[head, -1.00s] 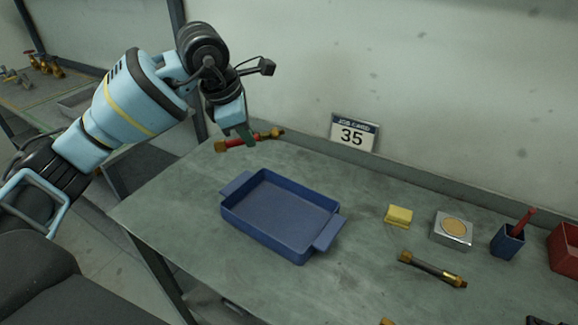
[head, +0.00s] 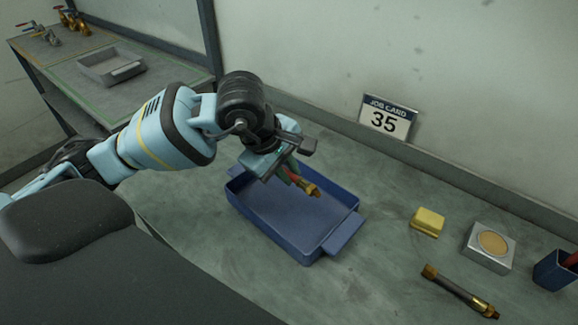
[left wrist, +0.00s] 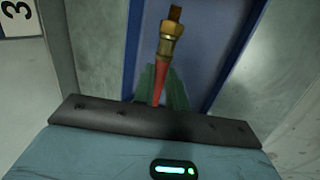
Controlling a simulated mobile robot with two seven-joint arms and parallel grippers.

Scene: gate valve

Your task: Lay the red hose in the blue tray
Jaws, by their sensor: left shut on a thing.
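The blue tray (head: 300,243) sits on the grey-green table in the head view, with a handle at its right end. My left gripper (head: 292,178) is over the tray's back part and is shut on the red hose (head: 297,179). The hose's brass end (head: 312,189) sticks out to the right. The other end is hidden by the gripper. In the left wrist view the red hose (left wrist: 160,82) stands out beyond the green fingers, with the blue tray (left wrist: 185,70) behind it. I cannot tell if the hose touches the tray. My right gripper is not in view.
A job card (head: 386,118) stands by the back wall. To the tray's right are a yellow block (head: 427,222), a metal box with a round tan top (head: 490,246), a dark hose with brass ends (head: 458,291) and a blue holder (head: 556,270). Bare table lies between.

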